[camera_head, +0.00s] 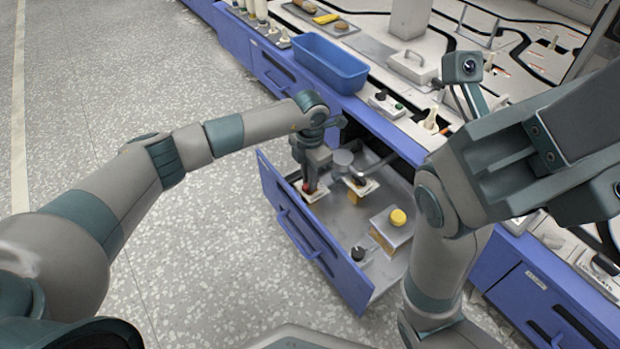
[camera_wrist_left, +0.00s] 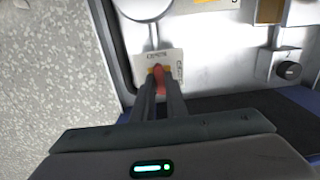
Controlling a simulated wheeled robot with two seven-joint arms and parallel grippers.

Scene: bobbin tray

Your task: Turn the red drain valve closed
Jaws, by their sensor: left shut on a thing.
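The red drain valve (camera_wrist_left: 159,75) shows as a red handle on a pale label plate (camera_wrist_left: 176,60) in the left wrist view. My left gripper (camera_wrist_left: 160,88) is shut on the red handle, with one finger on each side of it. In the head view my left gripper (camera_head: 311,187) points down into the open blue drawer (camera_head: 297,225), at its left end, and a bit of red shows beside the fingers. The fingers cover part of the handle, and the label's writing is too small to read. My right arm is in the foreground, but its fingers do not show.
A second plate (camera_head: 360,186) with a fitting is close beside my left gripper. A blue bin (camera_head: 330,62) stands on the counter behind.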

